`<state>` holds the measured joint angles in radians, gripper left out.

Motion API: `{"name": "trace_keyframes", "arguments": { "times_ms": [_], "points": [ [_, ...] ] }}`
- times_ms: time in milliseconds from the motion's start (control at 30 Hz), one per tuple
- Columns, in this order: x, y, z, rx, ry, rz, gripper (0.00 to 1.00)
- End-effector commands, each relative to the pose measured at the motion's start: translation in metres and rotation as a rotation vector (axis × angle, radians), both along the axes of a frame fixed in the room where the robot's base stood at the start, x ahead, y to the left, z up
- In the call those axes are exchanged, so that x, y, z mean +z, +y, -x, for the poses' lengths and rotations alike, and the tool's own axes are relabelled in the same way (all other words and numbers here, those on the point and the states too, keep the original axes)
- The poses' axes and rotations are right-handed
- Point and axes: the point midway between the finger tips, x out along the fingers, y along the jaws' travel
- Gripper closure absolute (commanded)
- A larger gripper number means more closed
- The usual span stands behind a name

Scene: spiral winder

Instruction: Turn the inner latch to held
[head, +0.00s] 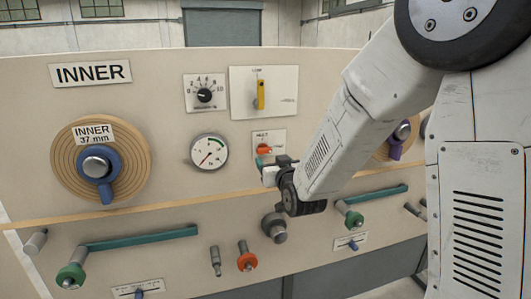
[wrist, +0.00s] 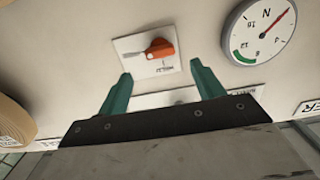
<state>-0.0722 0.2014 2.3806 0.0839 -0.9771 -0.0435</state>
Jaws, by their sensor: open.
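The disc labelled INNER (head: 66,160) stands at the left of the panel in the head view. A blue turning piece with a metal knob (head: 97,165) sits at its centre, its arm pointing down. I cannot tell for sure whether this is the inner latch. An orange lever (head: 264,149) on a small white plate is partly behind my gripper (head: 268,172). In the wrist view the orange lever (wrist: 160,47) lies just beyond the teal fingertips of my gripper (wrist: 162,69), which is open and empty.
A round gauge (head: 208,152), a dial (head: 204,95) and a yellow lever (head: 261,94) are near on the panel. Teal bars (head: 140,238) and several knobs stick out below the ledge. A second disc (head: 385,148) is partly hidden behind my arm.

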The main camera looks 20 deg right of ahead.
Motion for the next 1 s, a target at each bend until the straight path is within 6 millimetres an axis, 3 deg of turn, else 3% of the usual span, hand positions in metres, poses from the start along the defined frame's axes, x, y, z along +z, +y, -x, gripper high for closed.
{"name": "trace_keyframes", "arguments": {
  "times_ms": [167,600,967,1000],
  "points": [
    [0.000,0.000,-0.013,-0.003,-0.037,0.001,0.33],
    [0.000,0.000,-0.075,-0.003,-0.035,0.001,0.33],
    [0.001,0.000,-0.081,-0.003,-0.036,0.001,0.33],
    [0.001,0.000,-0.081,-0.003,-0.036,0.001,0.44]
  ]
}}
